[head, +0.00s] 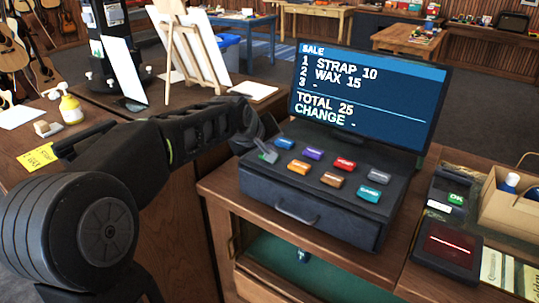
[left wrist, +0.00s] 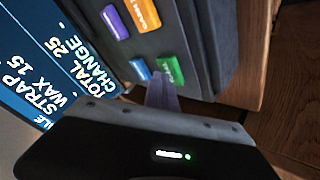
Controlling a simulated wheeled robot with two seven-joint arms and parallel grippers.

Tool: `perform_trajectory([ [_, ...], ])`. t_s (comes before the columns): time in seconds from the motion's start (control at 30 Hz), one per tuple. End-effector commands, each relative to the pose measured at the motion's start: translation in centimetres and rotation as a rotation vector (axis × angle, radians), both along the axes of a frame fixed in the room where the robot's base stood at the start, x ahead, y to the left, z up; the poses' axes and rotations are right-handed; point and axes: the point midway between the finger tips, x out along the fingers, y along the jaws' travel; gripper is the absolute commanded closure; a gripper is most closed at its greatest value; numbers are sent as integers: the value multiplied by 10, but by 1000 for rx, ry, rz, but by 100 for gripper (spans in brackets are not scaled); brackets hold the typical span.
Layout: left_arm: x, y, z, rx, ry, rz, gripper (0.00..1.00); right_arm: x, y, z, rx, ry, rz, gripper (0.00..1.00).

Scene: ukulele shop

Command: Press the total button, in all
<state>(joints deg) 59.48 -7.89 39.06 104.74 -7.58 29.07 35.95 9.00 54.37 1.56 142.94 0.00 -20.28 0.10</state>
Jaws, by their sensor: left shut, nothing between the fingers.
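The register (head: 318,205) stands on the wooden counter, with two rows of coloured buttons on its sloped top. My left gripper (head: 265,150) is shut and empty at the left end of the rows. In the left wrist view its fingertips (left wrist: 162,90) are right at the green button (left wrist: 170,70), beside the blue button (left wrist: 140,69); I cannot tell whether they touch. The green button's label is too small to read and partly covered. The register screen (head: 368,95) reads SALE, STRAP 10, WAX 15, TOTAL 25, and CHANGE with a dash. My right gripper is not in view.
The orange button (head: 299,167) and purple button (head: 314,153) are close by. A card terminal (head: 450,194), a dark scanner with a red line (head: 447,246) and a box (head: 505,208) stand to the right. An easel (head: 195,50) is behind my left arm.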

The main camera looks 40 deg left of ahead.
Motion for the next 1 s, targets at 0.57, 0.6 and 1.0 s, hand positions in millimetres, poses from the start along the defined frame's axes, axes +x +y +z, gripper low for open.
perform_trajectory([
  [0.57, 0, -1, 6, -2, 3, -1, 100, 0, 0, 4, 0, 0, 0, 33],
  [0.6, 0, 0, 9, -1, 2, -1, 100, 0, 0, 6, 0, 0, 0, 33],
  [1.0, 0, 0, 16, -1, 1, -1, 100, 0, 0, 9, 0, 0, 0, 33],
])
